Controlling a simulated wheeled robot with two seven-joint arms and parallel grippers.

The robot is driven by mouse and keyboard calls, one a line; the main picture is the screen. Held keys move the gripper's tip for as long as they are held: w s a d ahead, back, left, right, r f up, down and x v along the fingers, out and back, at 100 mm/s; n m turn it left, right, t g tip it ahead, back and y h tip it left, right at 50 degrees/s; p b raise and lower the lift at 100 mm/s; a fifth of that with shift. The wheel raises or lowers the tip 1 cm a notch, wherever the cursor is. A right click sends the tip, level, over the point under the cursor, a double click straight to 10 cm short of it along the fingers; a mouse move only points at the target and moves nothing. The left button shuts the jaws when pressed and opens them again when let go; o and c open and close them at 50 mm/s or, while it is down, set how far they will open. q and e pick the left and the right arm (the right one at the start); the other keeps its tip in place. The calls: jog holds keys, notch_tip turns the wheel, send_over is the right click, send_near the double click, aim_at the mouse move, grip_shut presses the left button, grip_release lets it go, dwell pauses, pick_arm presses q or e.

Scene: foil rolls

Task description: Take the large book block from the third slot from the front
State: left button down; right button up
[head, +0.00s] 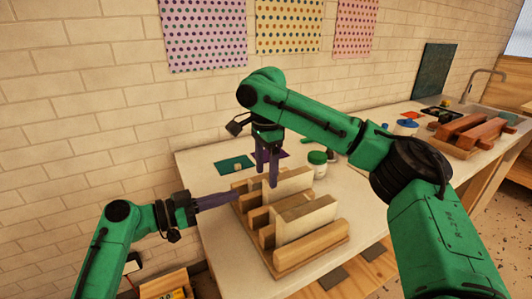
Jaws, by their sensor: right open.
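A wooden slotted rack (312,255) stands on the white counter. A large cream block (307,222) stands upright in a slot toward its front. Another large pale block (294,184) stands farther back. I cannot clearly count the slots between the wooden dividers. My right gripper (267,180) is open and points down at the left part of the rear block; its fingertips overlap the block in the picture, and I cannot tell whether they touch it. My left gripper (240,194) points right, with its fingertips at the rack's left edge; whether it is open is unclear.
A green-lidded jar (317,164) stands behind the rack on the right. A dark green sheet (234,164) lies on the counter behind the rack on the left. Reddish wooden blocks (462,128) lie in a tray at the far right.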

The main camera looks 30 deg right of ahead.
aim_at(266, 182)
notch_tip(266, 182, down, 4)
jog(key=shift+f, duration=0.25)
grip_shut()
pick_arm(q)
jog(key=shift+r, duration=0.65)
jog(key=a, duration=1.2)
jog(key=shift+r, duration=0.3)
